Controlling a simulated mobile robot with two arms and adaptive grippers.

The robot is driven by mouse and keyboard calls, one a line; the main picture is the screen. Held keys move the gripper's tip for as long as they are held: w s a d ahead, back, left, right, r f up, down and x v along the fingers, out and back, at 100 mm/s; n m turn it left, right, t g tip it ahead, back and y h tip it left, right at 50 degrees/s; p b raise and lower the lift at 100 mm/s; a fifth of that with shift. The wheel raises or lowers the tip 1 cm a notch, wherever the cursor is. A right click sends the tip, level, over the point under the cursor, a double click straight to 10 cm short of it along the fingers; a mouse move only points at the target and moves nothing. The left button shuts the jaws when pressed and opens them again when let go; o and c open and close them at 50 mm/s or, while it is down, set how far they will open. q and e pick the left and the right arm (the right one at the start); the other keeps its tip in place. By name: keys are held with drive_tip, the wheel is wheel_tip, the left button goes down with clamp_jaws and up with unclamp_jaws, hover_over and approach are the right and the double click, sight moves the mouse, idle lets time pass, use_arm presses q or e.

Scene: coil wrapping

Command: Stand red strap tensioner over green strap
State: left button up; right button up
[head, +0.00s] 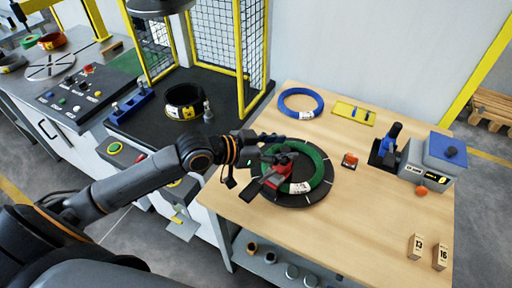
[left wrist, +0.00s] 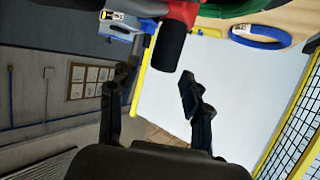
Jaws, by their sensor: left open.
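The red strap tensioner (head: 277,176) with dark parts stands at the left side of the green strap ring (head: 318,166), which lies on a round black plate (head: 318,199) on the wooden table. The tensioner appears to rest over the ring; the exact contact is hidden. My left gripper (head: 256,150) is open just left of the tensioner. In the left wrist view the open fingers (left wrist: 156,82) have nothing between them. The tensioner's red body and black handle (left wrist: 172,45) show at the top, beyond the fingertips, near the green ring (left wrist: 232,8). My right gripper is out of view.
A blue ring (head: 301,103) and a yellow tray (head: 353,113) lie behind the plate. A small red-topped item (head: 350,160), a blue hand tool (head: 387,146) and a grey box (head: 432,160) stand to the right. The table's front right is mostly clear, with two numbered blocks (head: 428,250).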

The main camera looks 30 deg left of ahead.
use_arm(q)
drive_tip(key=v, duration=1.1)
drive_tip(key=shift+b, duration=0.35)
